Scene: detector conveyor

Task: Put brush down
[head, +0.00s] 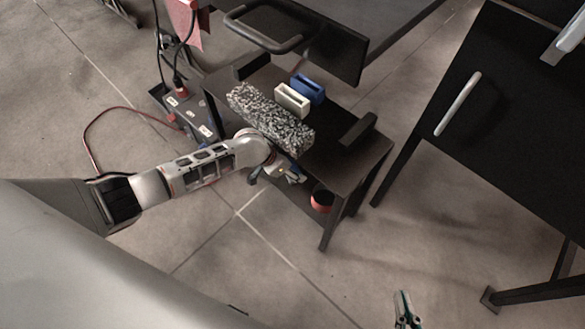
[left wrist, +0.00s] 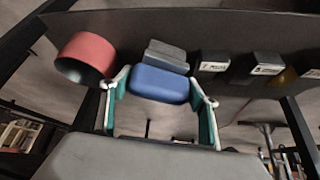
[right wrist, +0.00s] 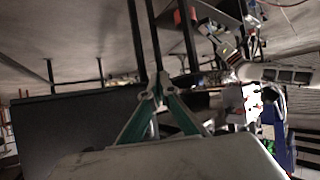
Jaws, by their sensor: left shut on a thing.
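My left gripper (head: 290,172) is at the near edge of a small black table (head: 345,150), low beside its top. In the left wrist view, its two teal fingers stand on either side of a rounded blue block (left wrist: 160,84), which I take to be the brush. The gripper (left wrist: 160,100) is shut on it. A grey block (left wrist: 166,55) shows just behind the blue one. In the head view the held thing is largely hidden. My right gripper (head: 403,310) is at the bottom of the head view, away from the table; its fingertips meet in the right wrist view (right wrist: 163,92).
A long speckled block (head: 270,118), a cream block (head: 292,99) and a blue hollow block (head: 308,88) stand on the table top. A red cup (head: 321,200) is below the top; it also shows in the left wrist view (left wrist: 85,55). Labelled grey boxes (left wrist: 265,64) are nearby.

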